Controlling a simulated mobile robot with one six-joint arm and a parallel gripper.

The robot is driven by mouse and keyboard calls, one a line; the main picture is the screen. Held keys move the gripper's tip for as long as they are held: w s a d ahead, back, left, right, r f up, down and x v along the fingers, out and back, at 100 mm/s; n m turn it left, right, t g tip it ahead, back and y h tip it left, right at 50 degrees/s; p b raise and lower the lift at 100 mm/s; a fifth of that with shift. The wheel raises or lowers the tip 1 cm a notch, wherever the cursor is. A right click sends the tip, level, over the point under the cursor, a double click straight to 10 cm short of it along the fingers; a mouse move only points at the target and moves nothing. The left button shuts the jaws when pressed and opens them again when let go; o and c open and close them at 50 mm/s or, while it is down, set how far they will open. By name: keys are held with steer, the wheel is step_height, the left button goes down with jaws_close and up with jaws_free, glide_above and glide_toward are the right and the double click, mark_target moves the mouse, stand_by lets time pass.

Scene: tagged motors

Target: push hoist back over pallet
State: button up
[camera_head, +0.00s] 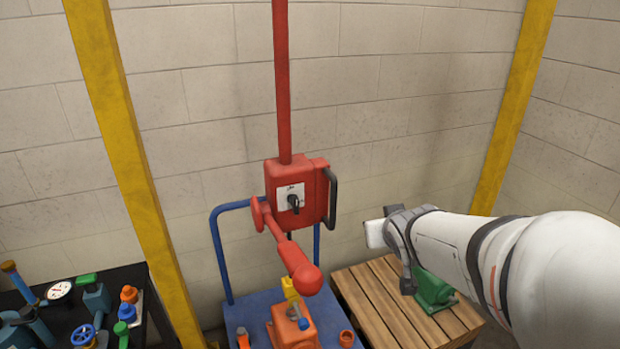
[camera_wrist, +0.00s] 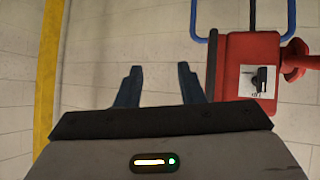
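The hoist (camera_head: 308,170) is a red box with a black handle (camera_head: 331,198) on its right side and a black rotary switch on its front. It hangs from a red pole above the blue cart (camera_head: 240,316), left of the wooden pallet (camera_head: 378,310). A green motor (camera_head: 432,290) sits on the pallet, partly hidden by my arm. My gripper (camera_wrist: 160,85) is open and empty, its fingers apart. In the wrist view the hoist (camera_wrist: 240,85) is just right of the fingers, with its handle (camera_wrist: 211,65) nearest them. The head view shows a gap between my gripper and the handle.
An orange motor (camera_head: 292,328) stands on the blue cart, below the hoist's red lower arm (camera_head: 295,262). Yellow posts stand left (camera_head: 125,140) and right (camera_head: 513,105). A dark table (camera_head: 60,315) with several tools and fittings is at the far left. A block wall is behind.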

mark_target(335, 199)
steer(key=w+a+n+t+y+b, duration=0.1)
steer(key=w+a+t+y, duration=0.1)
steer(key=w, duration=0.3)
steer(key=w+a+f+n+t+y+b, duration=0.1)
steer(key=w+a+n+y, duration=0.1)
steer(key=w+a+y, duration=0.1)
steer(key=w+a+f+n+t+y+b, duration=0.1)
steer(key=w+a+n+t+y, duration=0.1)
steer(key=w, duration=0.5)
steer(key=shift+w+a+f+t+y, duration=0.15)
steer(key=shift+a+y, duration=0.25)
steer(key=shift+y, duration=0.3)
steer(key=shift+w+a+f+t+y, duration=0.15)
steer(key=shift+a+y, duration=0.25)
steer(key=shift+y, duration=0.3)
steer(key=shift+r, duration=0.1)
steer(key=shift+c, duration=0.4)
jaws_close()
